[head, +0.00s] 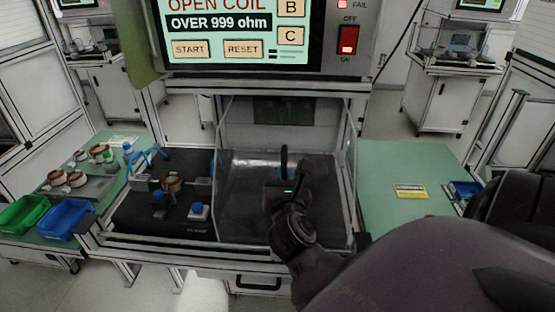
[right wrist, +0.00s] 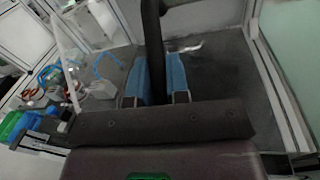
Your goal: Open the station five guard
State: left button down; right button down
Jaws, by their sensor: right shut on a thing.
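The station five guard is a clear panel with a thin pale left edge (head: 218,165). It stands across the right half of the station, and the left half with the copper stator (head: 172,181) is uncovered. Its black upright handle (head: 284,158) also shows in the right wrist view (right wrist: 152,40). My right gripper (head: 284,186) is shut on this handle, with its blue-padded fingers on either side in the right wrist view (right wrist: 158,80). My left gripper is not in view.
The tester screen (head: 235,27) above reads "OPEN COIL, OVER 999 ohm". Green (head: 24,213) and blue (head: 65,220) bins and a grey tray (head: 88,186) of stators are at left. A green side table (head: 395,218) at right holds a yellow label (head: 411,191).

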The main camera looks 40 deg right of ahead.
jog(key=c, duration=1.4)
grip_release()
jog(key=shift+s+a+f, duration=0.1)
jog(key=shift+s+a, duration=0.3)
jog(key=shift+s, duration=0.1)
jog(key=b+v, duration=0.2)
jog(key=v, duration=0.7)
jog(key=shift+s+a, duration=0.15)
